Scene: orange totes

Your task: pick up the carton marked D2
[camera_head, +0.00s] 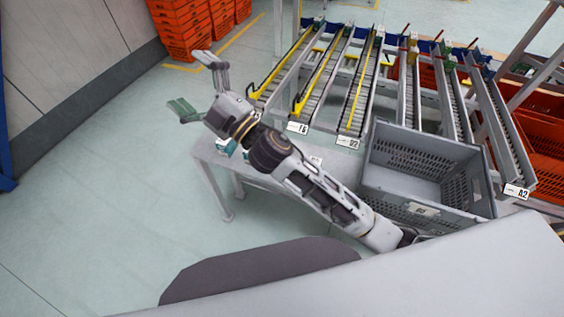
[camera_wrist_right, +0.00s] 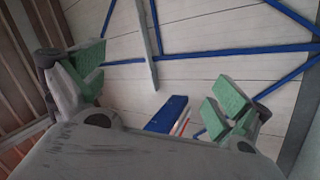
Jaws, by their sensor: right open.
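I cannot make out a carton marked D2. A label that seems to read D2 (camera_head: 348,142) is at the near end of a roller lane (camera_head: 358,92) with a yellow edge. Small teal-and-white items (camera_head: 226,146) lie on the grey table beside my right arm, partly hidden by it; I cannot read marks on them. My right gripper (camera_head: 197,85) is open and empty, held out left of the lanes, over the floor. Its spread green-padded fingers also show in the right wrist view (camera_wrist_right: 160,92), with nothing between them. My left gripper is not in view.
A grey crate (camera_head: 408,140), which looks empty, stands on the right part of the table (camera_head: 208,172). Sloping lanes (camera_head: 452,98) run behind it, one labelled A2 (camera_head: 516,191). Orange totes (camera_head: 183,28) are stacked at the back left. The left floor is clear.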

